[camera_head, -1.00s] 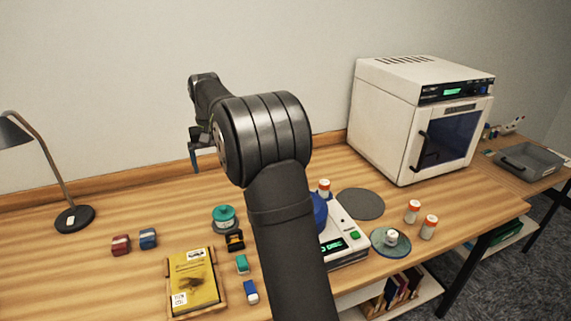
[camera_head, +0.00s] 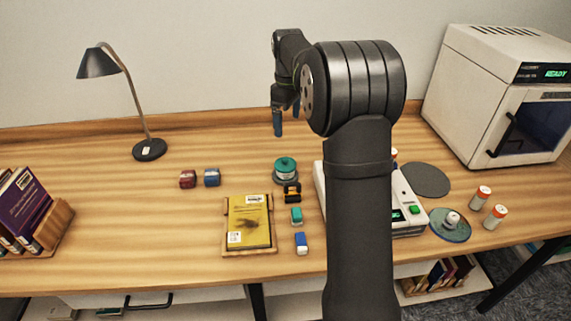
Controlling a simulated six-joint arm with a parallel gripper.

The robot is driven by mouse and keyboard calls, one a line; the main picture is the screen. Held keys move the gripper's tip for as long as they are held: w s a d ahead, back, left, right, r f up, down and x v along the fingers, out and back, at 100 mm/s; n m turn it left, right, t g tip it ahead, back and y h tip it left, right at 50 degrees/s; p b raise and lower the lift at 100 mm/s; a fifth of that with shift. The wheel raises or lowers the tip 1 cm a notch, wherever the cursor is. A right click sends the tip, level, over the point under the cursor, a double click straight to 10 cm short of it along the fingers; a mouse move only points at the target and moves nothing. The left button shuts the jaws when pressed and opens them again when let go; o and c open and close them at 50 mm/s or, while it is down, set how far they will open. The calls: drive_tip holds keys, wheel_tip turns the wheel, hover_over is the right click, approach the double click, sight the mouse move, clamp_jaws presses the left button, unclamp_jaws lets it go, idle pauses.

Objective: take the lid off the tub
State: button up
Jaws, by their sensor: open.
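A small round tub (camera_head: 286,175) with a teal lid (camera_head: 285,163) on top stands on the table, left of my arm, on what looks like a round dark-green base. My gripper (camera_head: 287,116) hangs above and behind the tub, apart from it. Its fingers point down, open, with nothing visible between them. My own arm hides part of the table to the right of the tub.
An orange-and-black item (camera_head: 292,192) stands close in front of the tub. A yellow book (camera_head: 249,221) lies on a wooden tray. Red (camera_head: 188,179) and blue (camera_head: 212,177) blocks lie to the left. A white device (camera_head: 411,215) stands partly behind my arm.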

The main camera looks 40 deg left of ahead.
sight(286, 159)
wheel_tip(286, 159, down, 15)
drive_tip(key=shift+s+a+r, duration=0.1)
drive_tip(key=shift+s+a, duration=0.05)
idle(0.4)
drive_tip(key=shift+c, duration=0.2)
drive_tip(key=c, duration=1)
